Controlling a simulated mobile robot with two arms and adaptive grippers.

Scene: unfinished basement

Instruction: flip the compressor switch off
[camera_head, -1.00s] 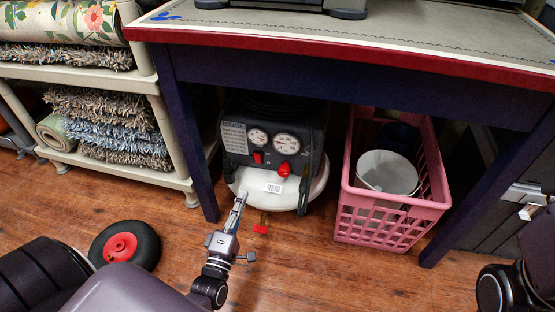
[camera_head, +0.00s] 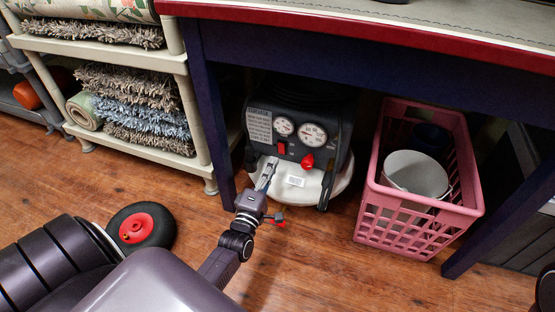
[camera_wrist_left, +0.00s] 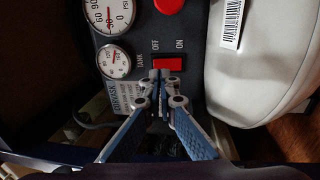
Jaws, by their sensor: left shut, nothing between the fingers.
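The compressor (camera_head: 300,115) stands on the floor under the table, with a dark panel, gauges and a white tank. Its red rocker switch (camera_head: 282,148) is on the panel under the gauges. In the left wrist view the switch (camera_wrist_left: 168,63) lies between the panel and my fingertips, with OFF and ON printed beside it. My left gripper (camera_head: 270,164) is shut and empty. Its fingertips (camera_wrist_left: 161,76) are right at the switch's lower edge, toward the OFF end; I cannot tell if they touch. The rocker's tilt is unclear.
A red knob (camera_head: 307,161) sits right of the switch. A pink crate (camera_head: 405,225) with a white bucket (camera_head: 417,175) stands to the right. The table's dark leg (camera_head: 212,120) and a shelf of rugs (camera_head: 145,105) are on the left.

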